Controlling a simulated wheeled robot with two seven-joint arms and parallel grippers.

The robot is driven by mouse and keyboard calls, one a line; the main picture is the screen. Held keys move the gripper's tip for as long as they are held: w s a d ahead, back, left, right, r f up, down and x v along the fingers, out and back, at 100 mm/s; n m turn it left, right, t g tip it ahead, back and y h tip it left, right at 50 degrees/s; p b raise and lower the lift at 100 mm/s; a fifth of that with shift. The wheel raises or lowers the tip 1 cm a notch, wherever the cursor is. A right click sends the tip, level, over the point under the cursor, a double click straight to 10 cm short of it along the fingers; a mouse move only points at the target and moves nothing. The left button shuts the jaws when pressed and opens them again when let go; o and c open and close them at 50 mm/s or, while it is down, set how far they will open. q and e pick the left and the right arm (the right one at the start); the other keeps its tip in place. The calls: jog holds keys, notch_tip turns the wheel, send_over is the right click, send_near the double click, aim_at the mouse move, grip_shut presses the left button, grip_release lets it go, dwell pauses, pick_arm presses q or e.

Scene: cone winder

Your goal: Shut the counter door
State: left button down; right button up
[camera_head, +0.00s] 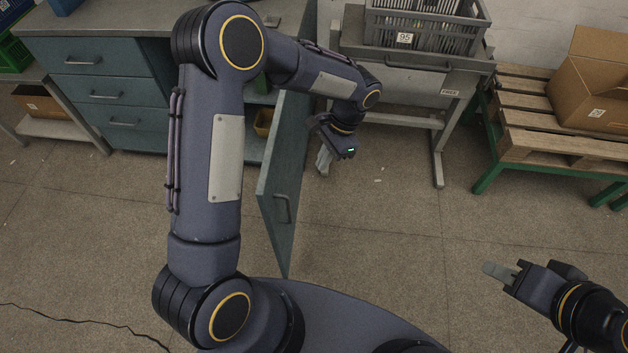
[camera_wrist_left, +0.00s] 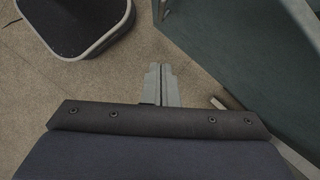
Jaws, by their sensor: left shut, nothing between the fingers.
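The counter door (camera_head: 285,165) is a teal panel on the counter (camera_head: 95,50). It stands open, swung out from the counter front toward me. Its bar handle (camera_head: 283,208) is on the face turned right. My left gripper (camera_head: 324,162) is shut and empty, to the right of the door, on its handle side. In the left wrist view the shut fingers (camera_wrist_left: 161,86) point at the floor, with the teal door panel (camera_wrist_left: 235,60) to their right and a visible gap between. My right gripper (camera_head: 498,272) is at the lower right, far from the door; its finger opening is unclear.
The counter has several drawers at left. A yellow bin (camera_head: 263,122) shows inside the open compartment, partly hidden by my left arm. A grey table with a crate (camera_head: 425,25) stands behind the gripper. A pallet (camera_head: 560,140) with a cardboard box (camera_head: 592,85) is at right. Floor between is clear.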

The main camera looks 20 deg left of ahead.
pick_arm(q)
jog(key=s+a+f+p, duration=0.1)
jog(key=s+a+f, duration=0.4)
jog(key=f, duration=0.4)
jog(key=shift+s+f, duration=0.25)
jog(key=shift+s, duration=0.15)
